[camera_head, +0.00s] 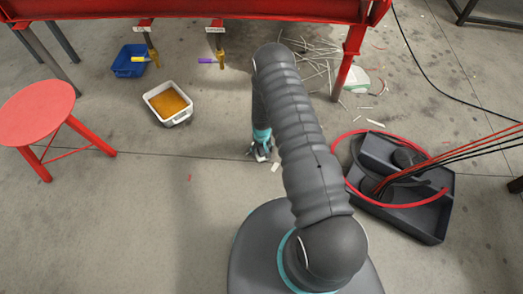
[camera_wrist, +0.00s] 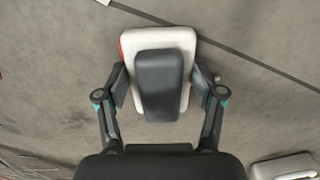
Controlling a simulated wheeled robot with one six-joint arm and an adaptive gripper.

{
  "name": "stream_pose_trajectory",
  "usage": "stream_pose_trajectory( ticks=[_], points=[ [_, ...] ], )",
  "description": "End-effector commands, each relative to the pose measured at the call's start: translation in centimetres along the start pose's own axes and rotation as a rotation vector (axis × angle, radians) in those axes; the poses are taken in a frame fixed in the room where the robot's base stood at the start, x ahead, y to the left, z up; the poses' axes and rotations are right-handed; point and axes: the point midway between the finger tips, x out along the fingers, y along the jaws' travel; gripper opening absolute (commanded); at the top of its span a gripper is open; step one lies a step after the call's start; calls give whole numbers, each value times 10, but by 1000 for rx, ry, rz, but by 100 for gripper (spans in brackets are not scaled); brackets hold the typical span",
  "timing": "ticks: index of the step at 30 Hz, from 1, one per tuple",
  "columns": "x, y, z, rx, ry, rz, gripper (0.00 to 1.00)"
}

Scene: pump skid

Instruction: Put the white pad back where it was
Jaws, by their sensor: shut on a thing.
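In the wrist view the white pad (camera_wrist: 185,38) is between the two fingers of my gripper (camera_wrist: 159,90). A dark grey block-like face covers most of its near side, and a little red shows at its left edge. The fingers press on its left and right sides, and my gripper is shut on it. In the head view my gripper (camera_head: 262,152) is low over the bare floor, close to a floor seam.
A white tray with orange contents (camera_head: 150,97), a blue bin (camera_head: 117,68) and a red stool (camera_head: 35,112) are at left. A black tray with cables (camera_head: 420,222) is at right. Loose sticks (camera_head: 318,62) lie beneath the red frame (camera_head: 270,9).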

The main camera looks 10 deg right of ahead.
Motion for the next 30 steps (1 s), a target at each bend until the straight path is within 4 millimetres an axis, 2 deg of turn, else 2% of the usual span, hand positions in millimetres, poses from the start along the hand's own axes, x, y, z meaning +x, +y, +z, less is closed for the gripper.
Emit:
stream_pose_trajectory(
  ticks=[11, 12, 14, 25, 30],
  points=[
    [4, 0, -1, 0, 2, 0, 35],
    [2, 0, -1, 0, 2, 0, 78],
    [2, 0, -1, 0, 1, 0, 93],
    [0, 1, -1, 1, 2, 0, 93],
    [-14, 1, -2, 0, 5, 0, 93]
  ],
)
